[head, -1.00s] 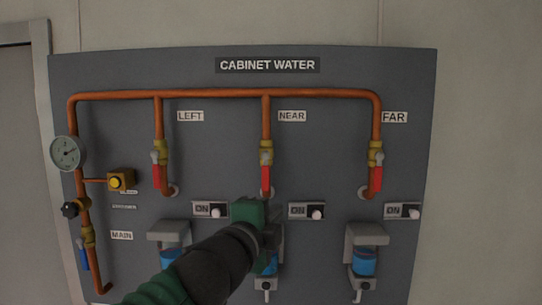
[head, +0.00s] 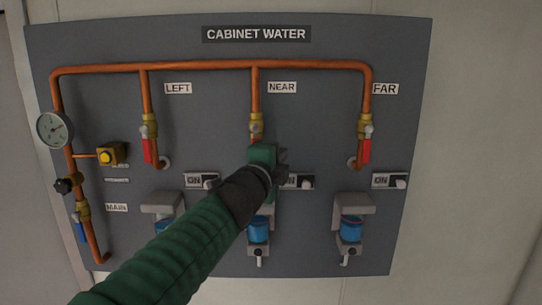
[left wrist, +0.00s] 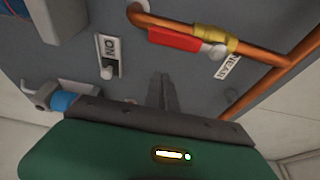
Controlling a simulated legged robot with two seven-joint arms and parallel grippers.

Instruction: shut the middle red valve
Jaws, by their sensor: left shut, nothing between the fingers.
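The middle valve, labelled NEAR, has a yellow body (head: 256,124) on a vertical copper pipe. Its red handle is mostly hidden behind my left gripper (head: 281,158) in the head view. In the left wrist view the red handle (left wrist: 173,39) lies along the copper pipe, in line with it. My left gripper's dark fingers (left wrist: 162,92) are together, with nothing between them. They are beside the handle and apart from it in that view. My right gripper is in neither view.
The left red valve handle (head: 147,151) and far red valve handle (head: 365,150) hang down along their pipes. Below are ON switches (head: 390,181) and blue-filled cups (head: 352,228). A gauge (head: 54,130), yellow button box (head: 112,154) and blue MAIN handle (head: 80,232) are at left.

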